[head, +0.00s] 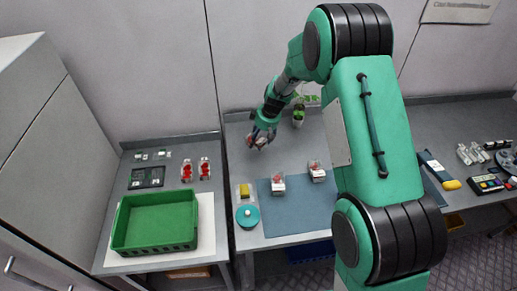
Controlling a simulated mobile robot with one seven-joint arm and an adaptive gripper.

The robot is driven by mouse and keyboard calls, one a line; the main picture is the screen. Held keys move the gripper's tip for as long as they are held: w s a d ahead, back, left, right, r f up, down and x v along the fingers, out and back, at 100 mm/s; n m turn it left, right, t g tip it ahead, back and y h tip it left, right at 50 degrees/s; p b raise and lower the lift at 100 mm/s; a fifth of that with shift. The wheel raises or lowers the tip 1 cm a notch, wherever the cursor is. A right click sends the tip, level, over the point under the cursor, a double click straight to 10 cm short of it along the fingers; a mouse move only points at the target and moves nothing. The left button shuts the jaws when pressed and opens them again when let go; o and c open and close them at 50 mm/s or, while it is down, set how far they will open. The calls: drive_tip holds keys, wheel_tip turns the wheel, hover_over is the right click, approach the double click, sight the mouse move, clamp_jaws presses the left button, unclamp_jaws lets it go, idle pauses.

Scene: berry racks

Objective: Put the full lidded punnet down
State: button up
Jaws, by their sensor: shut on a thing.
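My gripper (261,139) is at the end of the green arm, above the back left of the middle bench. It is shut on a small punnet with some red showing. The fingers hide most of it, and its lid cannot be made out. Two clear punnets with red contents stand at the blue mat, one near its left part (278,184) and one at its back edge (317,172). Two more red-filled punnets stand on the left bench, one (187,171) beside the other (204,168).
A green crate (124,228) sits on a white sheet on the left bench, with a dark tray (147,177) behind it. A yellow block (244,190) and a teal round thing (247,216) lie left of the blue mat (300,213). The mat's front is bare.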

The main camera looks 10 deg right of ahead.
sight(262, 139)
drive_tip(key=shift+f, duration=0.95)
drive_tip(key=shift+f, duration=0.15)
drive_tip(key=shift+f, duration=1.75)
drive_tip(key=shift+f+b, duration=0.15)
drive_tip(key=shift+b, duration=0.2)
drive_tip(key=o, duration=1.2)
drive_tip(key=shift+r, duration=0.2)
drive_tip(key=shift+d+r, duration=0.1)
drive_tip(key=shift+r, duration=0.15)
drive_tip(key=p+v, duration=0.1)
drive_tip(key=v, duration=1)
drive_tip(key=shift+s+r, duration=0.15)
